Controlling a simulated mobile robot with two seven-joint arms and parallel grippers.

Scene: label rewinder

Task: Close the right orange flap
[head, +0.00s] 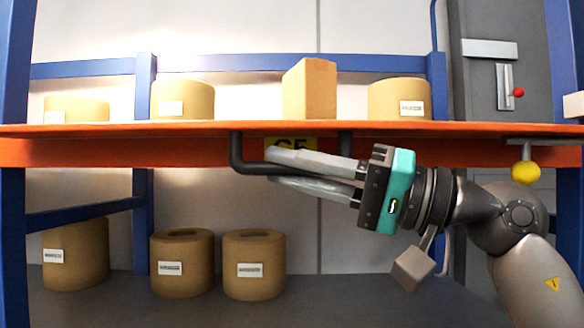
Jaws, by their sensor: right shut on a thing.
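A long orange flap (120,153) runs across the view at mid height. It shows as a narrow band, with a thin upper edge in front of the shelf. A dark bar handle (236,150) hangs on its front, around a yellow label (312,143) that is partly covered. My right gripper (272,168) reaches in from the right, with teal and dark housing. Its two grey fingers are shut on the handle's lower bar, which they partly hide. My left gripper is not in view.
Several cardboard rolls, such as one at upper left (182,100), and a box (309,88) stand above the orange band. Rolls (182,263) stand below. Blue posts (13,210) frame the rack. A yellow knob (525,173) hangs at the right, near my arm.

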